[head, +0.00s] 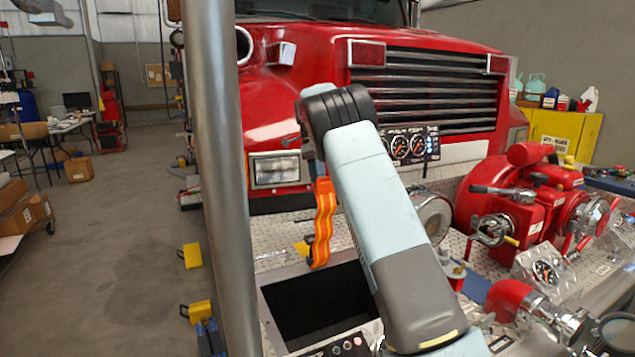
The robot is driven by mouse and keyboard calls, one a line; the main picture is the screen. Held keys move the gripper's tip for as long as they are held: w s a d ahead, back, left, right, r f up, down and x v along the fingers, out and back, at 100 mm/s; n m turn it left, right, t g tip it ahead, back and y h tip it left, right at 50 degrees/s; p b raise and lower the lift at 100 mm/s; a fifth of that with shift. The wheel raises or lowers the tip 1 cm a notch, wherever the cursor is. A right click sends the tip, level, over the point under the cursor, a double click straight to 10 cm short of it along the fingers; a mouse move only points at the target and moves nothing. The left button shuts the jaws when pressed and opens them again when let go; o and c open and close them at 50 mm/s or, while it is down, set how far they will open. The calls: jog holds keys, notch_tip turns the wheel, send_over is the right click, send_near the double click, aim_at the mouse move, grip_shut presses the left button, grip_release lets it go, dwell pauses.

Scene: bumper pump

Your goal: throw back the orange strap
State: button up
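The orange strap (322,222) with lighter yellowish stripes hangs almost upright and slightly wavy, left of my arm. My arm reaches up and forward across the middle of the view and bends at a black joint above the strap. A small dark part of my arm's end shows just above the strap's top. My gripper's fingers are hidden behind the arm, so I cannot tell whether they touch the strap or how far apart they are.
A grey post (218,180) stands close on the left. A red pump (520,205) with valves sits on the tread-plate bumper at right, a red nozzle (512,298) nearer. The red truck front (300,60) rises behind. Yellow blocks (192,256) lie left, with open floor beyond.

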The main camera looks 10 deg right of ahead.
jog(key=v, duration=0.5)
jog(key=shift+w+r, duration=0.15)
jog(key=shift+r, duration=0.1)
jog(key=s+d+r+n+t+y, duration=0.15)
jog(key=s+r, duration=0.25)
jog(key=s, duration=0.5)
jog(key=s+d+r+n+t, duration=0.2)
jog(key=s+r+n, duration=0.15)
jog(key=s, duration=0.45)
jog(key=s+d+r+n+t, duration=0.2)
jog(key=s+r, duration=0.3)
jog(key=s, duration=0.4)
jog(key=s+a+f+n+t, duration=0.1)
jog(key=s+f+n, duration=0.3)
jog(key=s, duration=0.9)
jog(key=s+a+f+n+t, duration=0.1)
jog(key=s+f+n+t, duration=0.2)
jog(key=s+f, duration=0.5)
jog(key=s+n, duration=0.1)
jog(key=s, duration=0.4)
